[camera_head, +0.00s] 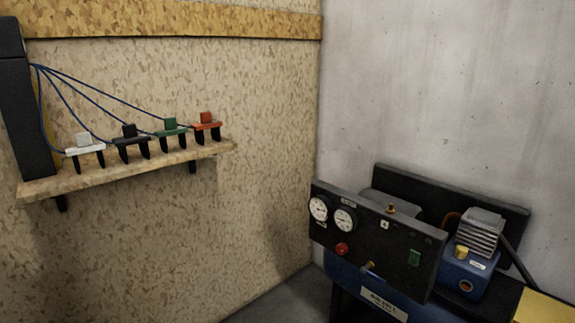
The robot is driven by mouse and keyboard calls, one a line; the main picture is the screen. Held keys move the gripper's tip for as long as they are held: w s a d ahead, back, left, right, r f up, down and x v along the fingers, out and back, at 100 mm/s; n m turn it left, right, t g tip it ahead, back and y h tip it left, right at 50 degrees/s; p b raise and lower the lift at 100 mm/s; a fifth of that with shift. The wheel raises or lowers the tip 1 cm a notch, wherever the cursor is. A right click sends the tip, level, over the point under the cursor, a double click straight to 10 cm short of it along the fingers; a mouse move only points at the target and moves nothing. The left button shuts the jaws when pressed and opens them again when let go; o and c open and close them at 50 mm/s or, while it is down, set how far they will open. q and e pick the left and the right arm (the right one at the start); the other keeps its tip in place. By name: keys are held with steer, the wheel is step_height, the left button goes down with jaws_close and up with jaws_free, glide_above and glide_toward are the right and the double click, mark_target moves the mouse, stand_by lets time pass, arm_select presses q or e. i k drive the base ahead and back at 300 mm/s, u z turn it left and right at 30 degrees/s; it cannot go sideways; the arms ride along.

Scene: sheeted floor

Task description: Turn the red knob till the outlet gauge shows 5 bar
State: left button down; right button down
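The red knob (341,249) sits on the front of a dark panel (390,257) at the lower right, below two round white gauges. The left gauge (318,208) and the right gauge (344,220) face me side by side. Their needles and labels are too small to read, so I cannot tell the outlet pressure or which gauge is the outlet one. Neither of my grippers is in view, and nothing touches the knob.
A blue compressor (466,274) stands behind the panel. A wooden shelf (130,172) with several coloured, wired blocks hangs on the left wall. Space before the panel looks clear.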

mark_target(341, 249)
steer(key=u, duration=1.1)
steer(key=i, duration=1.9)
steer(key=z, duration=1.65)
